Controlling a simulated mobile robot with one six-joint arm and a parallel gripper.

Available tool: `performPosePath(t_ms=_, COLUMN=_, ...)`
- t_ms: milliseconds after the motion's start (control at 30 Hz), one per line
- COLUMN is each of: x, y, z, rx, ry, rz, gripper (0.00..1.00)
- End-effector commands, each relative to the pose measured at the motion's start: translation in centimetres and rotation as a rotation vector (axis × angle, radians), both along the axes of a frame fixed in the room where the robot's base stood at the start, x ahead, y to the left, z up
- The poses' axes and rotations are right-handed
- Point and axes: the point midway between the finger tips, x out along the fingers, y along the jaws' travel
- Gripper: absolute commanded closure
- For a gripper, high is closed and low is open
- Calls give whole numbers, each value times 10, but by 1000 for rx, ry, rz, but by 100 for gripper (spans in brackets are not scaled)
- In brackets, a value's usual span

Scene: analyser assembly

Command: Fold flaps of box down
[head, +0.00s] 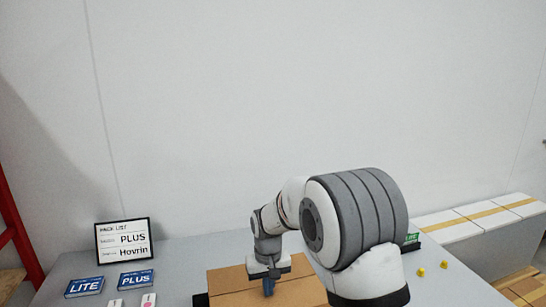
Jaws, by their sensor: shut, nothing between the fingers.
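The cardboard box (229,284) stands on the table at the bottom of the head view, cut off by the lower edge. Brown flap surfaces with a seam between them show on its top. Part of the box is hidden behind my arm and gripper. My gripper (268,287) points down over the box top, shut and empty. Its fingertips are at or just above the cardboard; I cannot tell if they touch it.
A framed pack list sign (124,240) stands at the left of the grey table (190,258). A LITE box (84,287) and a PLUS box (136,279) lie before it. Small yellow pieces (421,272) lie at right. Taped white cartons (480,222) stand beyond the table.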

Motion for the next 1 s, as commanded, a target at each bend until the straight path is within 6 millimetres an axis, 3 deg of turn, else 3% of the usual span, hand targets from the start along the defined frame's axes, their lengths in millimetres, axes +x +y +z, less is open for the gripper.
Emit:
performPosePath(t_ms=333, x=0, y=0, z=6, rx=0, ry=-1, rz=0, gripper=100)
performPosePath(t_ms=900, x=0, y=0, z=72, rx=0, ry=0, rz=0, gripper=100)
performPosePath(t_ms=1000, x=0, y=0, z=77, rx=0, ry=-1, rz=0, gripper=100)
